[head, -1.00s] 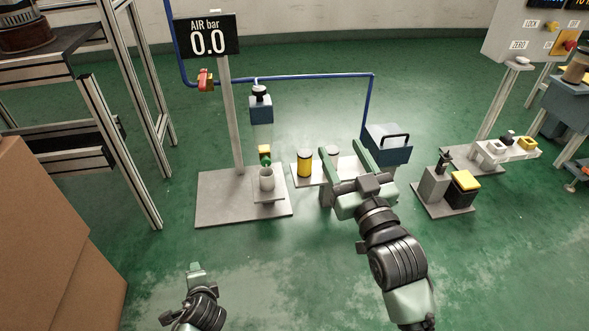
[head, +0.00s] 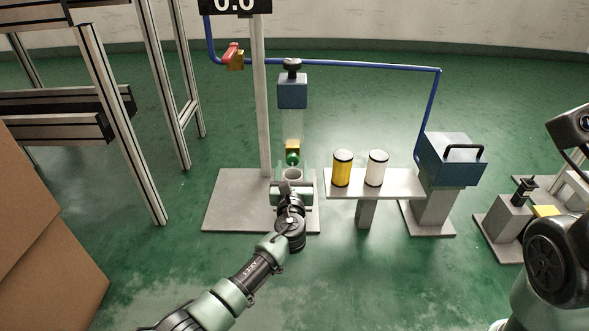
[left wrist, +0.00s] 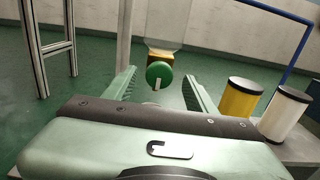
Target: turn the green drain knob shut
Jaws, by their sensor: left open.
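The green drain knob (head: 292,157) sits under a brass block at the bottom of the clear bowl (head: 292,125), above a pale cup (head: 293,174). In the left wrist view the round knob (left wrist: 159,73) faces me, with a white mark running nearly straight down. My left gripper (head: 291,182) is in front of the cup, just below the knob in the picture. In the left wrist view my open left gripper (left wrist: 159,92) has one finger on each side of the knob, and neither visibly touches it.
A yellow canister (head: 342,169) and a white canister (head: 376,169) stand on a small shelf to the right. A red valve handle (head: 232,54) is on the blue pipe above. Cardboard boxes (head: 45,235) are at left. The floor in front is clear.

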